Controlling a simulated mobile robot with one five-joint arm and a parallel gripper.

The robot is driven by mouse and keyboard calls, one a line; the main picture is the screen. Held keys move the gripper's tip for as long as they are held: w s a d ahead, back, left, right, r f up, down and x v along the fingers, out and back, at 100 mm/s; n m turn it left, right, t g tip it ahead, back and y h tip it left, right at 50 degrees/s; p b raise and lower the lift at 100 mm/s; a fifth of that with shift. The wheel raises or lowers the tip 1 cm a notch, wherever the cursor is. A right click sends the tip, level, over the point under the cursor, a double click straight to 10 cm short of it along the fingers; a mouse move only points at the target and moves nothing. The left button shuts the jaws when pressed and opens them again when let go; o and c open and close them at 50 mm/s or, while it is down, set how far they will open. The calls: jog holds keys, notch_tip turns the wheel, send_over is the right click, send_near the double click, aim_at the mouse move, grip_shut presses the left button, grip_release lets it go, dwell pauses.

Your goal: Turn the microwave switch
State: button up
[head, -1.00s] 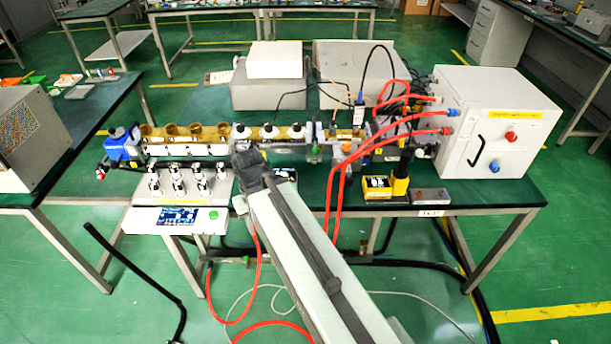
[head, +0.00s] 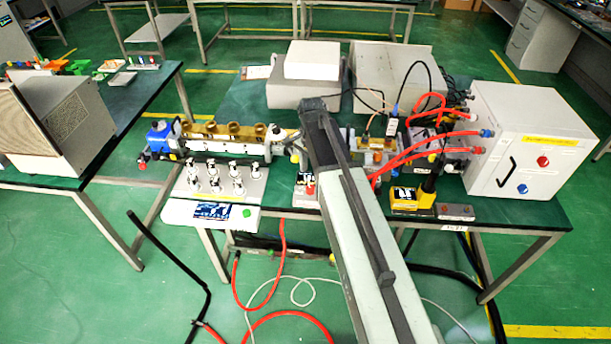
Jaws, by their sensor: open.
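The microwave bench set-up stands on a green-topped table. A brass and white waveguide line (head: 222,137) runs along its middle. A white cabinet (head: 500,130) at the right end has a red knob (head: 543,161), a blue knob (head: 522,188) and a black handle. A flat white control unit (head: 185,212) at the front left has a blue display and a green button (head: 246,213). I cannot tell which control is the microwave switch.
Two grey boxes stand at the back, one with a white box (head: 312,60) on top. Red hoses (head: 415,150) run to the cabinet. A yellow meter (head: 408,200) stands at the front right. A speckled box (head: 60,120) is on the left table. Cables lie on the floor.

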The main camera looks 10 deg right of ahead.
aim_at(310, 186)
jog(key=shift+w+r+m, duration=0.2)
jog(key=shift+w+m, duration=0.1)
jog(key=shift+w, duration=0.05)
notch_tip(310, 186, down, 8)
jog(key=b, duration=0.8)
jog(key=shift+s+f, duration=0.1)
jog(key=shift+f, duration=0.05)
